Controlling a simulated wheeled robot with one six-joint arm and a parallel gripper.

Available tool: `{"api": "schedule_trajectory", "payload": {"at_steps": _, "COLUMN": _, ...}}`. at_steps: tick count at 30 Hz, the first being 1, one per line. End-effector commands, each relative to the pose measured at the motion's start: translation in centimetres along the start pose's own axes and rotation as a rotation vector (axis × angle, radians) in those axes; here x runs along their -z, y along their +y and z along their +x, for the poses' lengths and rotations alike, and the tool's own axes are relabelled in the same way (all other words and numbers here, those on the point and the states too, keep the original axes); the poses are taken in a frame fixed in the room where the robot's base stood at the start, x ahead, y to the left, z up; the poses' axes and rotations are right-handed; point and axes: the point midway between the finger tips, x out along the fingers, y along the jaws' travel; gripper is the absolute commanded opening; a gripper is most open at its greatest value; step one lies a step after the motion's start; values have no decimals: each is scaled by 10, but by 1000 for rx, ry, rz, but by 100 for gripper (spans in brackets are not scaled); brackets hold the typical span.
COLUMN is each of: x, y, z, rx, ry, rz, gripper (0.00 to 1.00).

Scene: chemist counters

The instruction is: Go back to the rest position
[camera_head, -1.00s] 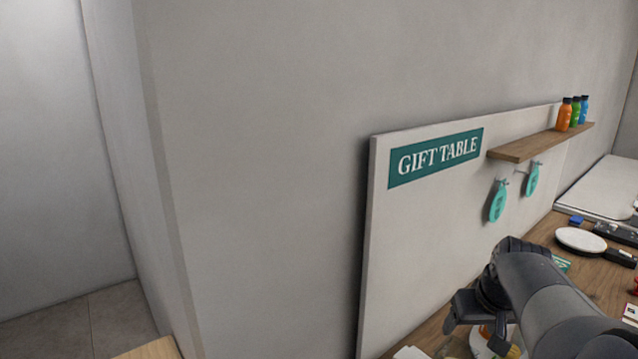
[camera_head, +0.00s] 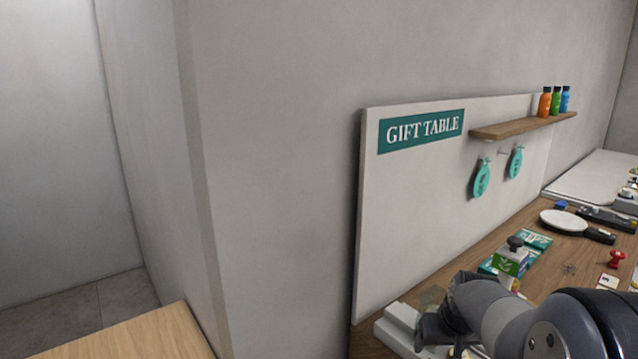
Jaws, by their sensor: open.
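My gripper (camera_head: 438,344) is at the bottom of the view, right of centre, low over the near left end of the wooden counter (camera_head: 512,236). My dark grey arm reaches it from the lower right corner. The jaws are open, and the fingertips are partly hidden by the picture's lower edge. I see nothing held between them. A white base-like object (camera_head: 392,334) is just left of the gripper, and I cannot tell whether they touch.
A white board with a GIFT TABLE sign (camera_head: 422,130) stands behind the counter. A wooden surface (camera_head: 130,338) is at lower left.

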Motion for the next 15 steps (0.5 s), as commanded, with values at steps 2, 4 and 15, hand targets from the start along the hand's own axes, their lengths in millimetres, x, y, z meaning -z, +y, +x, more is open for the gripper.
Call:
{"api": "schedule_trajectory", "payload": {"at_steps": 2, "x": -6, "y": -8, "z": 18, "rx": 1, "ry": -4, "rz": -4, "gripper": 71}}
{"api": "schedule_trajectory", "payload": {"at_steps": 4, "x": -10, "y": -13, "z": 31, "rx": 1, "ry": -4, "rz": -6, "gripper": 71}}
{"api": "schedule_trajectory", "payload": {"at_steps": 15, "x": -33, "y": -44, "z": 90, "rx": 4, "ry": -2, "rz": -16, "gripper": 71}}
